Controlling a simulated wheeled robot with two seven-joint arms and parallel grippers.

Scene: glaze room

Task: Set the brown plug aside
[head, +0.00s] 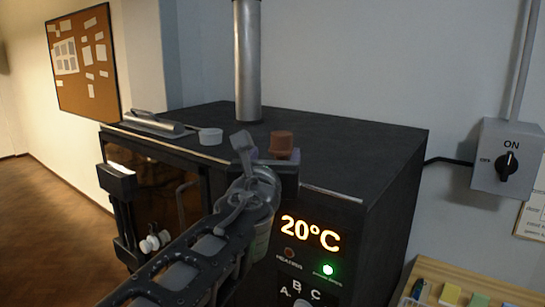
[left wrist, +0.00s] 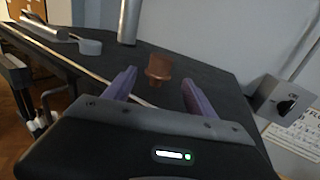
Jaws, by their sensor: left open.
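The brown plug (head: 282,143) stands on the black top of the kiln (head: 340,150), near its front edge. In the left wrist view the brown plug (left wrist: 158,68) is a short stub, wider at the top, and stands just beyond and between the fingertips. My left gripper (head: 262,150) is at the kiln's front edge, close to the plug. Its two purple fingers (left wrist: 155,84) are spread with nothing between them in the left wrist view. My right gripper is in neither view.
A metal pipe (head: 247,60) rises from the kiln top. The right part of the top is clear. A switch box (head: 506,158) hangs on the wall; a wooden board (head: 470,285) is low right.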

